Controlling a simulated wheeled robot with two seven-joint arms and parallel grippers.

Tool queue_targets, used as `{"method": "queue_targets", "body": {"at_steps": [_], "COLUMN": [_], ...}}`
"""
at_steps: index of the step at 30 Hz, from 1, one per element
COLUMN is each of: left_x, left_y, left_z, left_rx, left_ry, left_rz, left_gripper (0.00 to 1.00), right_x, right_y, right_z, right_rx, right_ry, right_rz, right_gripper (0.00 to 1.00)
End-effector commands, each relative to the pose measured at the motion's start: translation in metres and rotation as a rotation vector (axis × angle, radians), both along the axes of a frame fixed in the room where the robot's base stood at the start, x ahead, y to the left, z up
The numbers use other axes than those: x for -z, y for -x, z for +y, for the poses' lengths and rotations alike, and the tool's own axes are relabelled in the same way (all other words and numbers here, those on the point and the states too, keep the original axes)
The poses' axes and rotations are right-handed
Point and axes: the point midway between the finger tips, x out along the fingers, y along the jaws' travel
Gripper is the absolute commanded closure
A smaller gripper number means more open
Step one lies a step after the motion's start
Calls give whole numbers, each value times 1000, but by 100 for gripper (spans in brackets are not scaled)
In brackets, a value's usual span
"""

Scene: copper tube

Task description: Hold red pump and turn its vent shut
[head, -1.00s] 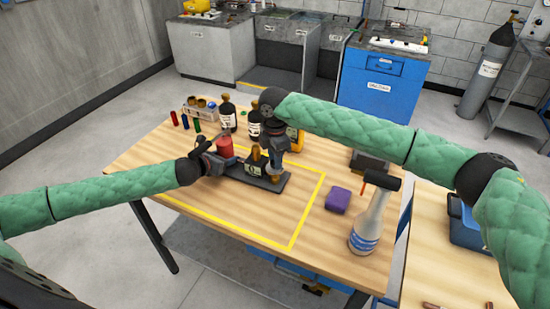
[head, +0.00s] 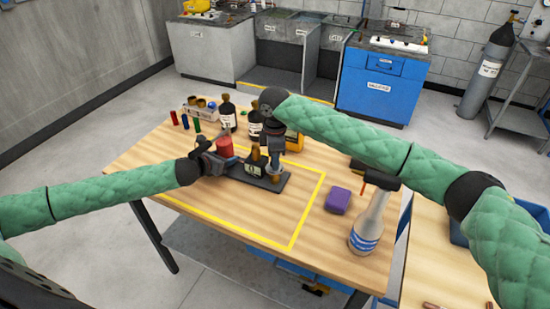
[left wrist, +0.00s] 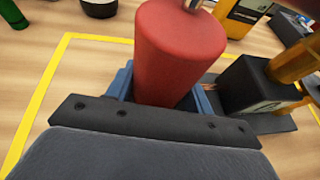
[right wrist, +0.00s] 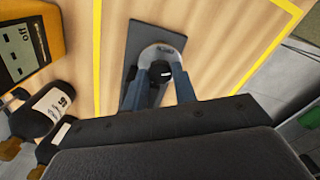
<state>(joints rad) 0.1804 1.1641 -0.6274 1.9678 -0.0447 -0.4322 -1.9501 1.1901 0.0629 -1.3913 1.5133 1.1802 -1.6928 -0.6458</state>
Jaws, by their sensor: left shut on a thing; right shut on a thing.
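The red pump (head: 225,147) has a red cylinder, which fills the upper middle of the left wrist view (left wrist: 178,50). A dark block with a pale label (head: 256,168) stands beside it on a long dark base (head: 240,175). My left gripper (head: 208,160) is shut on the lower part of the red cylinder from the left. My right gripper (right wrist: 161,85) reaches down over the right end of the base, its blue fingers closed on a small dark knob (right wrist: 160,71), apparently the vent. A round metallic piece (right wrist: 163,48) shows at the fingertips. The knob's exact angle is unclear.
Dark bottles (head: 228,116) and a yellow meter (head: 294,140) stand behind the pump. Small coloured tubes (head: 185,122) stand at the back left. A purple block (head: 338,200) and a spray bottle (head: 369,222) are at the right. The yellow-taped area in front is clear.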

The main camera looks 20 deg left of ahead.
Motion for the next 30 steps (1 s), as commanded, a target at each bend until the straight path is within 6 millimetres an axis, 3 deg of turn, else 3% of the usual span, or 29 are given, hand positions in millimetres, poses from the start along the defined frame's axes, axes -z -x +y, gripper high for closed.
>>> {"method": "queue_targets", "body": {"at_steps": [4,5,8,20,30], "left_x": [0,0,0,0,0], "left_y": [0,0,0,0,0], "left_z": [0,0,0,0,0], "left_rx": [1,1,1,0,0], "left_ry": [-2,-2,-2,-1,-1], "left_rz": [0,0,0,0,0], "left_gripper": [100,100,100,100,100], "right_x": [-1,-1,-1,-8,-66], "right_y": [0,0,0,0,-1], "right_z": [1,1,1,0,1], "right_rx": [-1,-1,-1,-1,-2], "right_ry": [-2,-2,-2,-1,-1], "right_rz": [-1,-1,-1,-2,-3], "right_gripper": [95,69,51,51,51]}}
